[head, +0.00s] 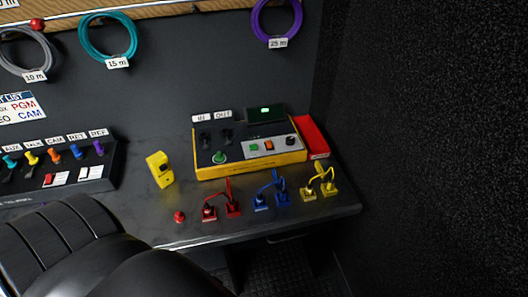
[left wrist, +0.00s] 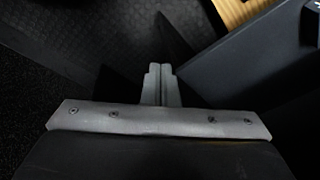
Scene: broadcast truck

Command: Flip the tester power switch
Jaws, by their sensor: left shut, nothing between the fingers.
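The tester (head: 250,150) is a yellow-sided box with a dark and light-grey top, standing on the dark bench in the head view. Its panel has a green knob (head: 219,157), a green button (head: 254,148), an orange-red switch (head: 269,145), a black knob (head: 290,140) and a small lit screen (head: 265,111). I cannot read which control is the power switch. My left gripper (left wrist: 160,70) shows in the left wrist view, shut and empty, with its fingers together. It is away from the tester, which that view does not show. My right gripper is in neither view.
A yellow device (head: 159,169) and red button (head: 179,216) stand left. A red box (head: 311,137) adjoins the tester's right. My black arm covers the lower left.

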